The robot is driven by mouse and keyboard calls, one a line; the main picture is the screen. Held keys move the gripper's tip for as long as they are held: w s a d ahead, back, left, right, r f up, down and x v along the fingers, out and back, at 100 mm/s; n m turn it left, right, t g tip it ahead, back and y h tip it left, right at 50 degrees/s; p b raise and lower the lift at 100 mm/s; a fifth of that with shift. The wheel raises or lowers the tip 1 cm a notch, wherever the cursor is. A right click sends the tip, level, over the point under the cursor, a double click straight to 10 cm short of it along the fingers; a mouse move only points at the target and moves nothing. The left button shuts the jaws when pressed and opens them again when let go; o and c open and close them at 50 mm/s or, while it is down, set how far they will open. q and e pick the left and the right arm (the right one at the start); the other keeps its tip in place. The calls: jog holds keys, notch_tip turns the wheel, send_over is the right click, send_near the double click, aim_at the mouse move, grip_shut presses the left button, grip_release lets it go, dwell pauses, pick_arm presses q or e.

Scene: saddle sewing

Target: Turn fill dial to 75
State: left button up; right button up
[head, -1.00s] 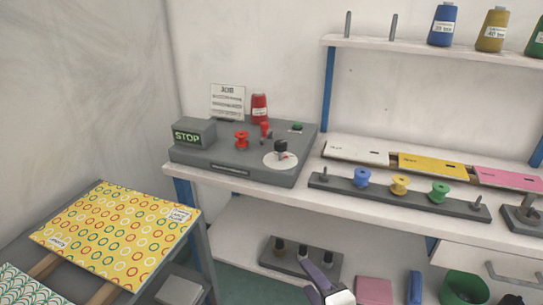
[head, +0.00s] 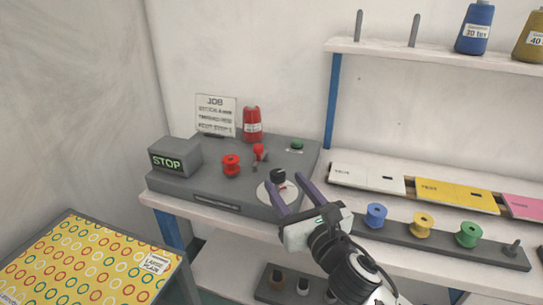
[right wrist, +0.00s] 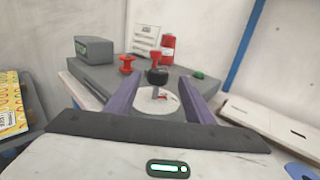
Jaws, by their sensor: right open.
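The fill dial is a black knob (head: 278,176) on a round white plate (head: 266,193) at the front right of the grey machine (head: 185,183). In the right wrist view the knob (right wrist: 157,76) stands ahead, between the lines of my two purple fingers. The scale marks are too small to read. My right gripper (head: 289,186) is open and empty, its fingertips close to the dial on its near right side. I cannot tell whether they touch it. My left gripper is not in view.
A STOP display (head: 168,161), a red bobbin (head: 231,164), a red thread cone (head: 252,124) and a green button (head: 297,144) are on the machine. A job card (head: 215,115) stands behind. Coloured bobbins (head: 423,224) line a grey rail at right.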

aim_at(280, 178)
jog(key=x, duration=0.4)
jog(key=shift+s+a+r, duration=0.1)
jog(key=shift+a+r, duration=0.05)
jog(key=x, duration=0.3)
jog(key=shift+w+a+b, duration=0.15)
jog(key=shift+w+b, duration=0.15)
jog(key=shift+w, duration=0.1)
jog(key=shift+w+a, duration=0.15)
jog(key=shift+w, duration=0.15)
jog(key=shift+w+a, duration=0.1)
jog(key=shift+w, duration=0.25)
jog(key=c, duration=1)
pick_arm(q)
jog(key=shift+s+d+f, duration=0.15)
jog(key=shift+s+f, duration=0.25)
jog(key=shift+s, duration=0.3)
pick_arm(e)
jog(key=shift+c, duration=0.2)
